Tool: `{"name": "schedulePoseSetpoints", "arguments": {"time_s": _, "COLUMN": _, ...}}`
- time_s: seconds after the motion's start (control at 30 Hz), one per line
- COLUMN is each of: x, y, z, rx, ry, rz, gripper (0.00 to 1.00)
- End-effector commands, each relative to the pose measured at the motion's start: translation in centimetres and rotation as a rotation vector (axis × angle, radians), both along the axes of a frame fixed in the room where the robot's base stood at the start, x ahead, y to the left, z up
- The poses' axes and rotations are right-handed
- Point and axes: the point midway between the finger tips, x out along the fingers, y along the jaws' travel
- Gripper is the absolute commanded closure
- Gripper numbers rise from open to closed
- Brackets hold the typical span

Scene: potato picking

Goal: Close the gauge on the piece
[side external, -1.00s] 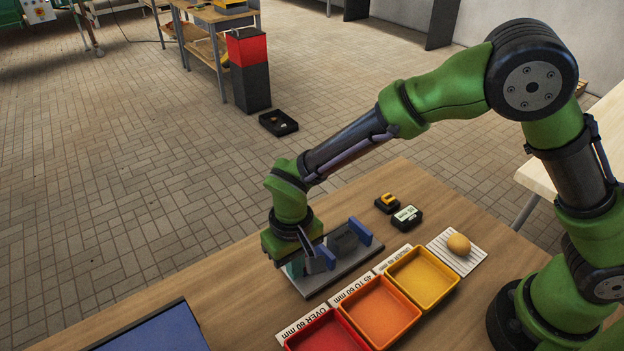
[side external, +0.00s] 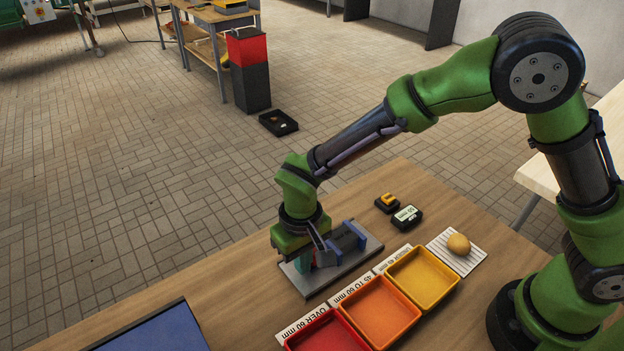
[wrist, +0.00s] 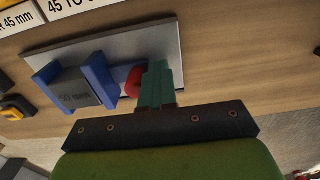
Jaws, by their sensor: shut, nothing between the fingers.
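The gauge (side external: 367,253) is a grey plate with two blue jaws on the wooden table. In the wrist view, the far jaw (wrist: 45,76) and the near jaw (wrist: 101,76) stand either side of a dark block marked 50 mm (wrist: 76,92). Both jaws look close against the block; I cannot tell whether a thin gap is left. A red round knob (wrist: 133,82) sits on the near jaw's outer side. My gripper (wrist: 157,84) is shut and empty, its teal fingers beside the knob, seemingly touching it. In the side view my wrist hides part of the gauge.
Yellow (side external: 422,279), orange (side external: 380,313) and red (side external: 328,332) trays stand in front of the gauge with size labels. A potato (side external: 458,244) lies on a striped pad (side external: 474,261). A small display box (side external: 407,217) and a yellow-black item (side external: 387,203) sit behind. A blue panel (side external: 158,330) lies front left.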

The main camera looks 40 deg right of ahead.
Motion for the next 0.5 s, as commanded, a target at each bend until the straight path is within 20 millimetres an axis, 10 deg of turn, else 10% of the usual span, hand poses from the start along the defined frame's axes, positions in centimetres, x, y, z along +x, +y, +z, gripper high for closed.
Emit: {"name": "schedulePoseSetpoints", "arguments": {"time_s": 0.5, "x": 0.0, "y": 0.8, "z": 0.0, "rx": -0.004, "ry": 0.002, "rz": 0.000, "gripper": 1.00}}
